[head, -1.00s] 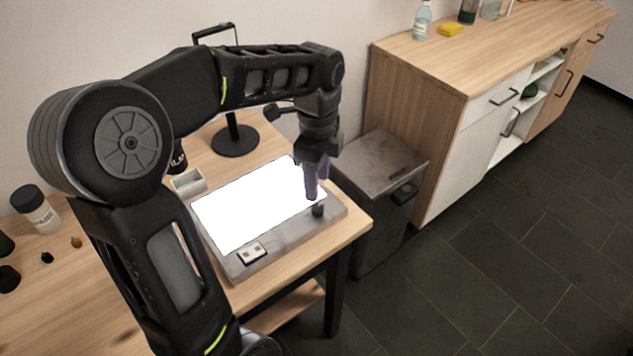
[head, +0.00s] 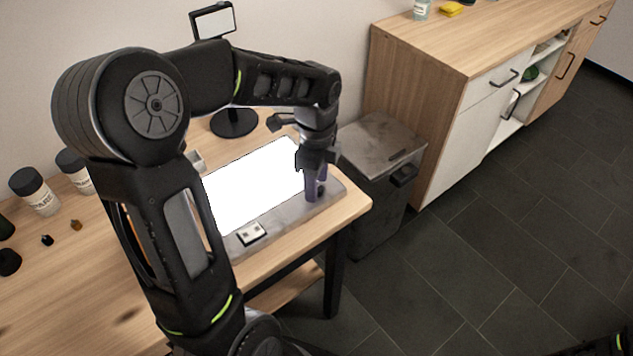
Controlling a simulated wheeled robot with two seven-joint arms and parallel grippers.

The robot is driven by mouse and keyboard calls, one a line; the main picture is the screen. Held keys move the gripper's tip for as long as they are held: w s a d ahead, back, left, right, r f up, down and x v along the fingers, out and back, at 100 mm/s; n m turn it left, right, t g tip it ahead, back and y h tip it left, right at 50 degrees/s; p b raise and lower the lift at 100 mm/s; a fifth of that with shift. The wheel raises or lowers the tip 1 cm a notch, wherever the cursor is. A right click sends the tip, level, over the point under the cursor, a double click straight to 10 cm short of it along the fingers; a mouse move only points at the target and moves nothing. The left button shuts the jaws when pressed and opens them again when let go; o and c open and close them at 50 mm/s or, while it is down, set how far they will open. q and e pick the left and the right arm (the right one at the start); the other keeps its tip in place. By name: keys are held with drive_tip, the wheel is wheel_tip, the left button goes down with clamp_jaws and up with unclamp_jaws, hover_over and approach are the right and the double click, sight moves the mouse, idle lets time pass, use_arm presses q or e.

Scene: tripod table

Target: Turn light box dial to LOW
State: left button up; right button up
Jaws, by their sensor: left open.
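The light box (head: 280,216) lies on the wooden table with its white panel (head: 250,184) glowing brightly. Its dark dial (head: 320,191) is at the right end of the grey frame, largely hidden by my gripper. My left gripper (head: 314,192) points down over the dial, with its purple-grey fingers at the dial's height. The fingers are open and appear to be around or right beside the dial; contact cannot be made out. The dial's setting is not readable. My right gripper does not show.
A small switch plate (head: 251,233) is on the box's front edge. A black stand (head: 233,122) is behind the box, and labelled jars (head: 38,194) stand at left. A grey bin (head: 380,170) and a wooden cabinet (head: 425,100) are right of the table.

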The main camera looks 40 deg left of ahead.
use_arm(q)
drive_tip(key=shift+f, duration=0.3)
clamp_jaws()
idle(0.4)
